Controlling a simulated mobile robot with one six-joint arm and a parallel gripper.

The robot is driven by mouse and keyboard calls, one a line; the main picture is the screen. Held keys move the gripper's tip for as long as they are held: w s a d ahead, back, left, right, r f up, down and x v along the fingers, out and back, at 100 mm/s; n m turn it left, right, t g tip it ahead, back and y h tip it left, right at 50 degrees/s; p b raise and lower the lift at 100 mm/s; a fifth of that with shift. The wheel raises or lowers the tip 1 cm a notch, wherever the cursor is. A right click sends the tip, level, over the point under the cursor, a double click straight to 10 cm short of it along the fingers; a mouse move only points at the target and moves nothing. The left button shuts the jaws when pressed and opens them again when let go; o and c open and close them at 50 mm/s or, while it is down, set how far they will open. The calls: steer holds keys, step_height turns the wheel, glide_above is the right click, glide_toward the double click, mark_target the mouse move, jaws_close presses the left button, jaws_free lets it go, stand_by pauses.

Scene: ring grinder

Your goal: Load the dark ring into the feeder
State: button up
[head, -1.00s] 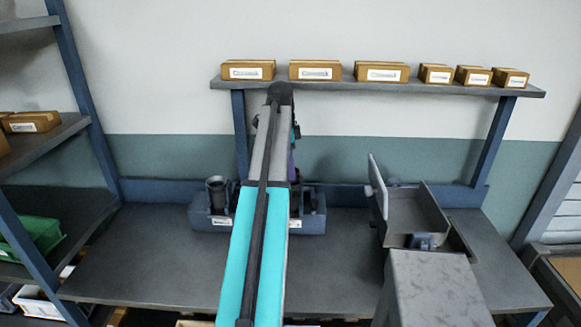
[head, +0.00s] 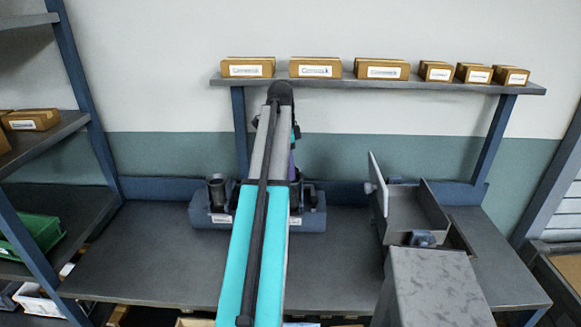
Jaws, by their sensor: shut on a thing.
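A blue-grey holder (head: 258,222) with a white label stands at the back of the bench. A dark, hollow cylindrical part (head: 217,190) sits upright at its left end, and more dark parts (head: 308,200) show at its right end. I cannot tell which of these is the dark ring. My turquoise and grey arm reaches over the holder's middle and hides part of it. My gripper is hidden behind the arm, so its fingers and anything in them do not show. The grey open-topped trough (head: 416,212) with a raised side plate, at the right, looks like the feeder.
A shelf (head: 380,86) with several cardboard boxes spans the back above the bench. A grey block-shaped housing (head: 437,287) stands in front of the trough. The bench (head: 145,258) is clear at the left. A side rack with a green bin (head: 38,236) stands at far left.

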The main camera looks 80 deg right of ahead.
steer(key=o, duration=1.2)
steer(key=shift+r, duration=0.1)
step_height(320, 180, up, 14)
steer(key=w+p, duration=0.1)
steer(key=shift+w+a+f+p, duration=0.15)
steer(key=shift+w+f+p, duration=0.1)
steer(key=shift+w+p, duration=0.1)
steer(key=shift+s, duration=0.2)
stand_by(1.0)
